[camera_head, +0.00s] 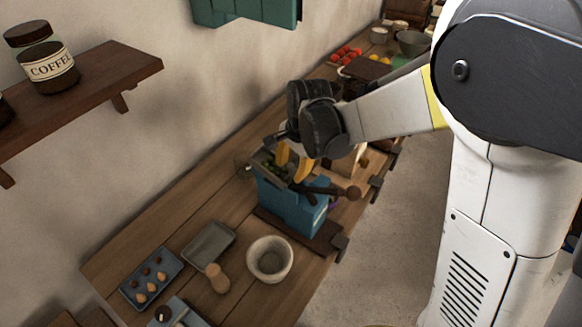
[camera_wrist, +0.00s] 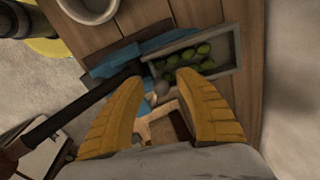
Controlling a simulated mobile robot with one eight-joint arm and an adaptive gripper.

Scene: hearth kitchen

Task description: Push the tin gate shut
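A blue machine (camera_head: 290,204) stands on the wooden counter below my gripper (camera_head: 290,172). A grey rectangular tin tray (camera_wrist: 236,48) with several green olive-like fruits (camera_wrist: 190,55) sits at its top. A small round grey knob (camera_wrist: 161,87) shows at the tray's near end in the wrist view, between my fingertips. I cannot tell for sure whether it belongs to the tin gate, nor how far the gate stands open. My two yellow fingers are apart with nothing held between them. They are just over the machine; I cannot tell whether they touch it.
A dark lever with a wooden knob (camera_head: 352,193) sticks out beside the machine. A pale mortar (camera_head: 270,259), grey tray (camera_head: 208,245), pestle (camera_head: 217,278) and blue tray (camera_head: 151,278) stand nearer on the counter. A shelf (camera_head: 85,90) with a coffee jar juts from the wall.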

